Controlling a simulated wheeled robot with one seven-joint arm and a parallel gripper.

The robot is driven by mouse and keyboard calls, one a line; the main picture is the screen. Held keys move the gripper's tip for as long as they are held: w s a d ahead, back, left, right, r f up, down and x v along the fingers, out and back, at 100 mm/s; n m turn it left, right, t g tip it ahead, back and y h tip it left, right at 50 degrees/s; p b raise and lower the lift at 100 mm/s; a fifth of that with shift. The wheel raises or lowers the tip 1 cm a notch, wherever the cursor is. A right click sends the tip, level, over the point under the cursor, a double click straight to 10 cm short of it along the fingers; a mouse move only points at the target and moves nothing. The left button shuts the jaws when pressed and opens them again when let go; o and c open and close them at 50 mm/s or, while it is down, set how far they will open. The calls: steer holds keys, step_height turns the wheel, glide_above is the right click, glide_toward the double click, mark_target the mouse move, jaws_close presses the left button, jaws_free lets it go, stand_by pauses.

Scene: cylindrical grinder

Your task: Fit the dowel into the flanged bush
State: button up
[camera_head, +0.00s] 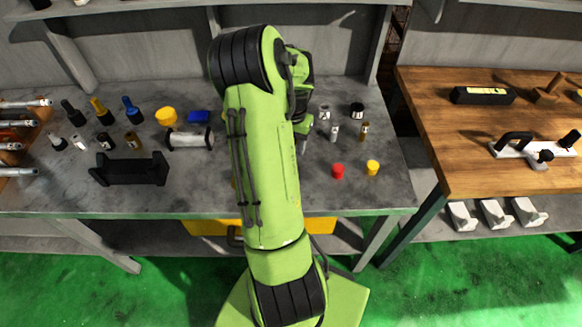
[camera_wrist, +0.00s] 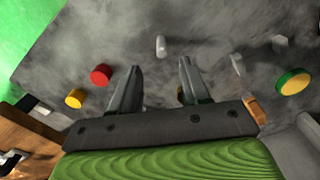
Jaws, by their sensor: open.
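My gripper (camera_wrist: 157,82) is open, its two fingers apart with nothing between the tips. In the wrist view a small pale grey cylinder (camera_wrist: 161,46), possibly the dowel, stands on the grey bench beyond the fingers and apart from them. My arm seems to hide it in the head view. Another small pale piece (camera_wrist: 237,62) lies right of the fingers; I cannot tell whether it is the flanged bush. In the head view my gripper (camera_head: 303,143) is mostly hidden by my arm, near small silver cylinders (camera_head: 334,133).
A red cap (camera_head: 338,171) and a yellow cap (camera_head: 372,167) stand at the bench's front right. A brass piece (camera_head: 364,131) and a black round part (camera_head: 357,110) stand behind them. A black cradle (camera_head: 130,169) and bottles are at left. A wooden table (camera_head: 465,135) is right.

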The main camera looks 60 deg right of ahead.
step_height(320, 180, down, 7)
steer(key=shift+w+d+r+b, duration=0.1)
steer(key=shift+w+b, duration=0.05)
steer(key=shift+b, duration=0.4)
jaws_close()
